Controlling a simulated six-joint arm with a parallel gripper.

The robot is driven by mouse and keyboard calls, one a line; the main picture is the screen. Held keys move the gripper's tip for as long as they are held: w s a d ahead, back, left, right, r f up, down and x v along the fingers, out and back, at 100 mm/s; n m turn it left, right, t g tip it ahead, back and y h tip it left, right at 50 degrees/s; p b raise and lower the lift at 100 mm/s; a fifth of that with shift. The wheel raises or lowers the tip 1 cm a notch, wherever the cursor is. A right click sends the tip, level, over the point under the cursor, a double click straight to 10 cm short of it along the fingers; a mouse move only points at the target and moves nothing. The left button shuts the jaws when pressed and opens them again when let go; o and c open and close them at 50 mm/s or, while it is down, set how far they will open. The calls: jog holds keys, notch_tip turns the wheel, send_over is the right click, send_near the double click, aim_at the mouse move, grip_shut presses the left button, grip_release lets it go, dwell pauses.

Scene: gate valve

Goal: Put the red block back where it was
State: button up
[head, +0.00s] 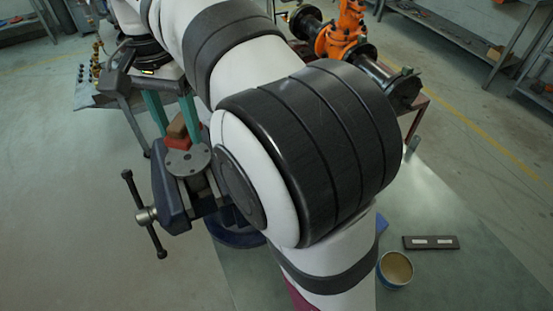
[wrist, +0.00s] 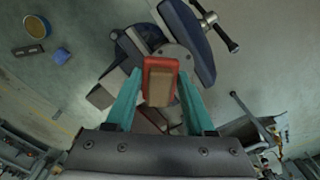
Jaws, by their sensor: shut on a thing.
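The red block (head: 179,143) shows in the head view at the upper edge of a grey round flange (head: 188,161) at the vise. In the wrist view the red block (wrist: 161,62) lies between the teal fingertips, with a brown piece (wrist: 160,92) on its side toward my palm. My gripper (wrist: 161,73) is shut on the red block, one finger on each side. In the head view my gripper (head: 180,133) is partly hidden by the block and the flange. I cannot tell whether the block touches the flange.
The blue vise (head: 171,195) has a long handle bar (head: 144,215) sticking out left. An orange valve (head: 342,32) stands at the back. A tub (head: 395,269), a dark flat bar (head: 431,242) and a blue block (head: 382,224) lie at the right. My arm hides the middle.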

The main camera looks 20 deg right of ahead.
jog(key=d+f, duration=0.2)
jog(key=d, duration=0.3)
jog(key=s+d+f+m, duration=0.1)
jog(key=d+f, duration=0.1)
jog(key=d, duration=0.2)
jog(key=s+d+f+m, duration=0.1)
jog(key=d+f, duration=0.2)
jog(key=d, duration=0.2)
jog(key=shift+s+d+f, duration=0.1)
jog(key=shift+s+d, duration=0.05)
jog(key=shift+d, duration=0.2)
jog(key=s+d+f+m, duration=0.5)
jog(key=s+d+f, duration=0.5)
jog(key=s+d, duration=0.45)
jog(key=s+f+m, duration=0.3)
jog(key=s+f, duration=0.3)
jog(key=s, duration=0.5)
jog(key=w+a+f, duration=0.1)
jog(key=w+f, duration=0.1)
jog(key=w, duration=0.1)
jog(key=w+a+f, duration=0.1)
jog(key=w+f, duration=0.1)
jog(key=w, duration=0.1)
jog(key=w+a+f, duration=0.2)
jog(key=w+f, duration=0.1)
jog(key=w, duration=0.1)
jog(key=shift+a+f, duration=0.1)
notch_tip(320, 180, down, 4)
jog(key=shift+w+f, duration=0.1)
jog(key=shift+w, duration=0.05)
